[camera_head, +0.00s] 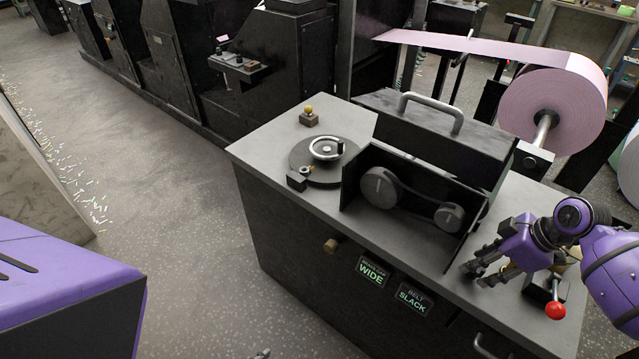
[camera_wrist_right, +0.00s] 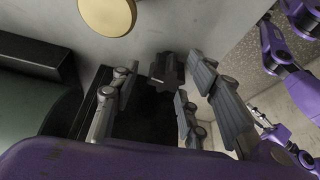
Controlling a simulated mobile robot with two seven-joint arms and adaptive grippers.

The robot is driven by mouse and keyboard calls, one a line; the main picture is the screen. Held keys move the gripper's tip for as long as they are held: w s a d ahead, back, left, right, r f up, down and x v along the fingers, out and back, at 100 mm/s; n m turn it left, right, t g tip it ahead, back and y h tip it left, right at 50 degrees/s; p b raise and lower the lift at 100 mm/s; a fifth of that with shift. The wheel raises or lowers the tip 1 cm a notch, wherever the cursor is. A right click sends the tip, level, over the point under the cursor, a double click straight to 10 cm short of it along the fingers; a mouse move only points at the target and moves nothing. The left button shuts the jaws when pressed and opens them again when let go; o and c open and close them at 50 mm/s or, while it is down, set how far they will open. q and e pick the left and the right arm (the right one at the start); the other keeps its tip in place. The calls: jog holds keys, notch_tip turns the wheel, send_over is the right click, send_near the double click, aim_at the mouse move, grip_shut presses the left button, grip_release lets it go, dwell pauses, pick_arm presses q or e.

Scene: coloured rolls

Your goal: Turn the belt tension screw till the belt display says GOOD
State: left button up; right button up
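The belt display (camera_head: 413,299) on the cabinet front reads SLACK. The belt runs round a large pulley (camera_head: 380,187) and a small pulley (camera_head: 448,216) in an open black housing. My right gripper (camera_head: 476,276) is over the cabinet's right end, fingers apart and seemingly empty. In the right wrist view, a dark notched knob (camera_wrist_right: 166,70) shows between the spread fingers, apart from them; I cannot tell for certain that it is the tension screw. A small grey tip at the head view's bottom edge may be my left gripper (camera_head: 262,354); its state is unclear.
A red-knobbed lever (camera_head: 555,309) stands close to my right gripper. A second display (camera_head: 371,271) reads WIDE, beside a brass knob (camera_head: 331,245). A crank wheel (camera_head: 326,150) sits on the cabinet top. A pink roll (camera_head: 560,105) hangs behind.

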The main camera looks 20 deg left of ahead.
jog(key=shift+d+r, duration=0.1)
jog(key=shift+r, duration=0.05)
jog(key=shift+d+r, duration=0.15)
jog(key=shift+r, duration=0.2)
pick_arm(q)
jog(key=shift+w+r, duration=0.25)
jog(key=shift+w, duration=0.35)
pick_arm(e)
jog(key=v, duration=1)
jog(key=shift+r, duration=0.45)
pick_arm(q)
jog(key=shift+s, duration=0.1)
